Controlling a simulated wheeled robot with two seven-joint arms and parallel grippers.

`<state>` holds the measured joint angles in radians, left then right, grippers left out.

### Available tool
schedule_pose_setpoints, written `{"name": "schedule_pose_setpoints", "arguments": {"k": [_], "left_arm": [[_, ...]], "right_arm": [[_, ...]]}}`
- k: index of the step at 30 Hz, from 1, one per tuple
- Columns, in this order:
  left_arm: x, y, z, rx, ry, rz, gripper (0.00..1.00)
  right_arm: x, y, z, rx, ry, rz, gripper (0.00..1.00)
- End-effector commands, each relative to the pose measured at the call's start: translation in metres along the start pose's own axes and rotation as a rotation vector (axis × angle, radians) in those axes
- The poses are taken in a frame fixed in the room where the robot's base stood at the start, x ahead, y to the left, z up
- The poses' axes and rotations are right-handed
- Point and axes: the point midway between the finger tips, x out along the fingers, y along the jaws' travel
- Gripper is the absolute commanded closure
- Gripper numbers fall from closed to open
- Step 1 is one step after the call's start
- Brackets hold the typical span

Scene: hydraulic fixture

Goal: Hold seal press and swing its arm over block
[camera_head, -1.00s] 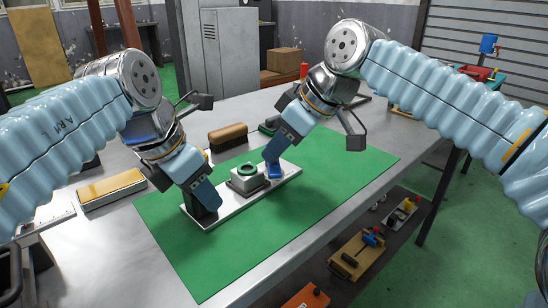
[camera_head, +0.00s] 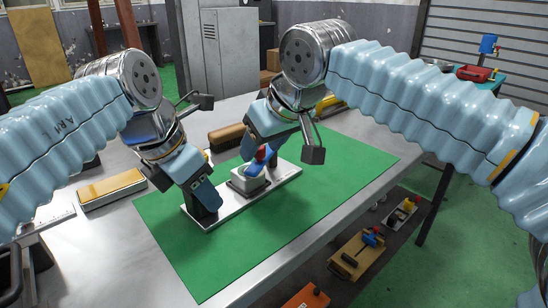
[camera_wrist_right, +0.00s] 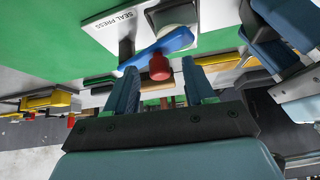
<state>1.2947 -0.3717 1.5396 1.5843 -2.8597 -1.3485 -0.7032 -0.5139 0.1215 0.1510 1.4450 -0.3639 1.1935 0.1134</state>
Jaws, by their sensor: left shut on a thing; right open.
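The seal press has a white base plate (camera_head: 285,176) on the green mat, with a "SEAL PRESS" label in the right wrist view (camera_wrist_right: 112,22). My left gripper (camera_head: 206,200) is shut on the dark post at the plate's left end, mostly hiding it. The block (camera_head: 246,183) sits mid-plate, and my right gripper is above it. The blue swing arm (camera_wrist_right: 178,41) with its red knob (camera_wrist_right: 158,68) lies across the block's near side in the wrist view. My right gripper (camera_wrist_right: 160,82) is open, its fingers either side of the knob; contact is unclear.
A brown brush-like block (camera_head: 227,137) lies behind the press. A yellow-topped box (camera_head: 111,189) lies on the table at left. The green mat (camera_head: 215,255) is clear in front. A lower shelf holds several small fixtures (camera_head: 355,257).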

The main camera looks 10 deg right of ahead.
Motion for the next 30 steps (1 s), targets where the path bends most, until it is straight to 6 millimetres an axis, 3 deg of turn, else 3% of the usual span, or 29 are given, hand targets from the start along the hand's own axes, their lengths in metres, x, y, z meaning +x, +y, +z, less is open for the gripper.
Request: {"name": "schedule_pose_setpoints", "arguments": {"k": [15, 21, 30], "left_arm": [[0.000, 0.001, 0.000, -0.001, -0.001, 0.001, 1.00], [0.000, 0.000, 0.000, -0.001, -0.001, 0.001, 1.00], [0.000, 0.000, 0.000, -0.001, -0.001, 0.001, 1.00]], "right_arm": [[-0.102, -0.001, -0.001, -0.001, 0.003, 0.000, 0.46], [-0.114, 0.000, 0.000, -0.001, 0.001, 0.000, 0.46], [-0.114, 0.000, 0.000, -0.001, 0.000, 0.000, 0.46]]}}
